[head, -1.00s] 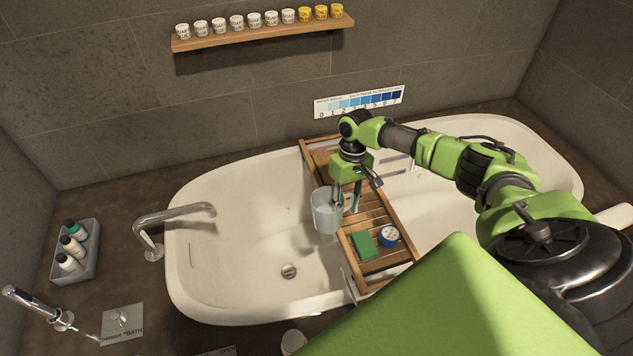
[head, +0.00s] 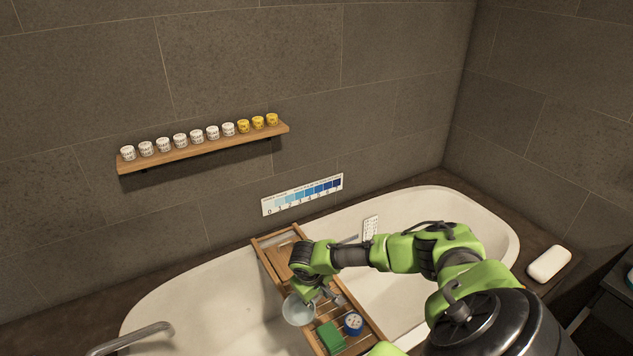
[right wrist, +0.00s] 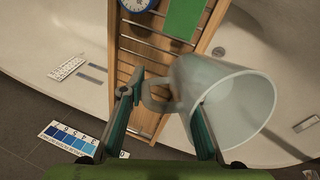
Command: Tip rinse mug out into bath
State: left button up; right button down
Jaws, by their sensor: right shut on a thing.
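The rinse mug (head: 298,312) is pale and translucent. In the head view it is at the left edge of the wooden bath caddy, above the white bath (head: 190,305). My right gripper (head: 325,294) is shut on the mug at its handle side. In the right wrist view the mug (right wrist: 235,100) is large, with its handle between the fingers of the gripper (right wrist: 165,95). I cannot tell how far it is tilted or whether water is inside. My left gripper is not in view.
The wooden caddy (head: 267,243) spans the bath and bears a green block (head: 330,338) and a round blue-and-white item (head: 353,323). A tap (head: 130,338) is at lower left. A shelf (head: 205,150) with several small pots and a blue scale strip (head: 302,194) are on the wall.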

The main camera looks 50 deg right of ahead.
jog(key=shift+w+d+t+h+b, duration=0.15)
jog(key=shift+t+h+b, duration=0.15)
jog(key=shift+h, duration=0.2)
jog(key=shift+r+h, duration=0.15)
jog(key=shift+h, duration=0.25)
jog(key=shift+a+r+t+h, duration=0.25)
jog(key=shift+a+t+h, duration=0.05)
jog(key=shift+t+h, duration=0.1)
jog(key=shift+s+a+r+t+h+b, duration=0.25)
jog(key=shift+s+a+t+h+b, duration=0.25)
jog(key=shift+h+b, duration=0.35)
jog(key=shift+s+a+r+t+h+b, duration=0.15)
jog(key=shift+a+r+t+h+b, duration=0.5)
jog(key=shift+h, duration=0.4)
jog(key=h+b, duration=0.1)
jog(key=a+f+t+h+b, duration=0.1)
jog(key=shift+s+h+b, duration=0.35)
jog(key=shift+s+h, duration=0.05)
jog(key=h+b, duration=0.1)
jog(key=t+h+b, duration=0.1)
jog(key=a+h+b, duration=0.1)
jog(key=shift+s+a+f, duration=0.1)
jog(key=shift+s+f, duration=0.2)
jog(key=shift+f, duration=0.05)
jog(key=shift+r+t, duration=0.1)
jog(key=shift+t, duration=0.15)
jog(key=shift+s+a+h, duration=0.1)
jog(key=shift+h, duration=0.2)
